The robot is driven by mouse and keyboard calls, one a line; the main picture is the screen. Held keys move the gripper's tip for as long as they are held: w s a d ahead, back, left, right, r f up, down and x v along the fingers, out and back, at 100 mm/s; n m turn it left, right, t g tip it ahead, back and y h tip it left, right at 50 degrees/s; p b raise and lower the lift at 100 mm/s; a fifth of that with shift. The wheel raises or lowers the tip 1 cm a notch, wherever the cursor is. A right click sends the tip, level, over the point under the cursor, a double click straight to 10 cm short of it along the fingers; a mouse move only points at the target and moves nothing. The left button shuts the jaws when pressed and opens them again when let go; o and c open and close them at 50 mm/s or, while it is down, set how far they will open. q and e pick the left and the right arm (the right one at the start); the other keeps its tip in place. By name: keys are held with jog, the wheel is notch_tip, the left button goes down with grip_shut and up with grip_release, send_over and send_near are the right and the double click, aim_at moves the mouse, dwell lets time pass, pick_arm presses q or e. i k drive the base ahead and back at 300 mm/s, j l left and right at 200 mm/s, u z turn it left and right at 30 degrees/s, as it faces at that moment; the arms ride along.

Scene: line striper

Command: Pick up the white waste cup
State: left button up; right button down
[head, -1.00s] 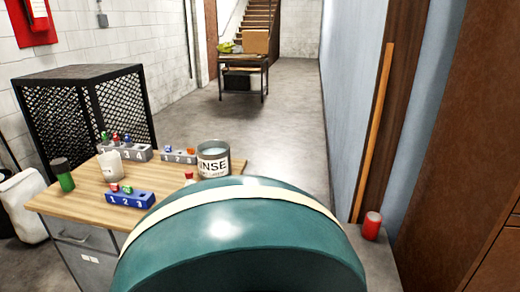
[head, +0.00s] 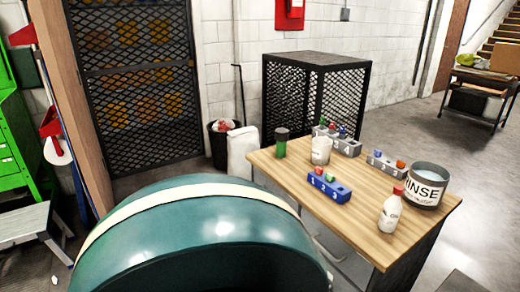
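The white waste cup (head: 321,151) stands upright on the wooden table (head: 345,212), toward its back left. Neither of my grippers is in view.
A grey RINSE pot (head: 427,187) and a white bottle with a red cap (head: 391,210) stand at the table's right. Another small grey block (head: 387,164) is nearby. A black mesh cabinet (head: 316,100), bin (head: 222,146) and white jug (head: 242,154) stand behind.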

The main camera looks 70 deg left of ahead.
aim_at(322, 146)
jog(key=u, duration=1.9)
jog(key=i+j+u, duration=0.15)
jog(key=i, duration=0.15)
jog(key=i+j+u, duration=0.2)
jog(key=i+l, duration=0.05)
jog(key=l, duration=0.05)
